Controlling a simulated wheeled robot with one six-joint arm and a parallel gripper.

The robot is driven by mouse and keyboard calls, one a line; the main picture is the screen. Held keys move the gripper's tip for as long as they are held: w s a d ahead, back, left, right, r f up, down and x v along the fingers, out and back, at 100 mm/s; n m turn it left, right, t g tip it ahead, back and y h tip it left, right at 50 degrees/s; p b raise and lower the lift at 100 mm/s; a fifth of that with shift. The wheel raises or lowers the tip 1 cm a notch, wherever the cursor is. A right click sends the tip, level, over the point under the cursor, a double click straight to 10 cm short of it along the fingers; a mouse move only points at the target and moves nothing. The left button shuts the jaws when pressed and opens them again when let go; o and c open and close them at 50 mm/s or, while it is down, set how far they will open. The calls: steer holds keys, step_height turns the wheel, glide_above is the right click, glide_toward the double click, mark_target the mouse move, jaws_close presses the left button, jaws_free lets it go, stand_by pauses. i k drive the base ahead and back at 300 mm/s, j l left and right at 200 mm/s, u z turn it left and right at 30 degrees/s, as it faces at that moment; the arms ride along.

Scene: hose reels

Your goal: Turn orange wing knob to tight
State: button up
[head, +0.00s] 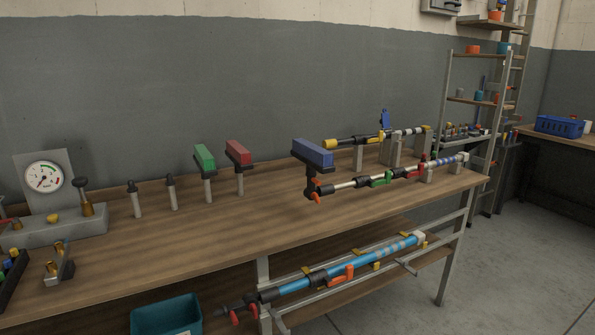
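A blue block-shaped head (313,152) sits on a black joint at the left end of a pale pole (345,185), which lies along the bench. An orange wing knob (316,184) shows at this joint, with one orange wing above and one below the pole's end. Whether it is loose or tight cannot be told. On the lower shelf, a blue pole (380,252) has an orange clamp (341,273) and red-orange wings (235,318) at its black left end. My gripper is not in view.
The wooden bench (265,225) has clear room in front of the poles. Green (205,155) and red (238,151) heads stand on posts. A gauge (43,177) is at left, a teal bin (166,316) below. A yellow-ended pole (350,142) lies behind.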

mark_target(314, 195)
steer(key=l, duration=0.15)
steer(key=i+u, duration=0.15)
steer(key=i, duration=0.35)
steer(key=i+l+u, duration=0.15)
steer(key=i, duration=0.3)
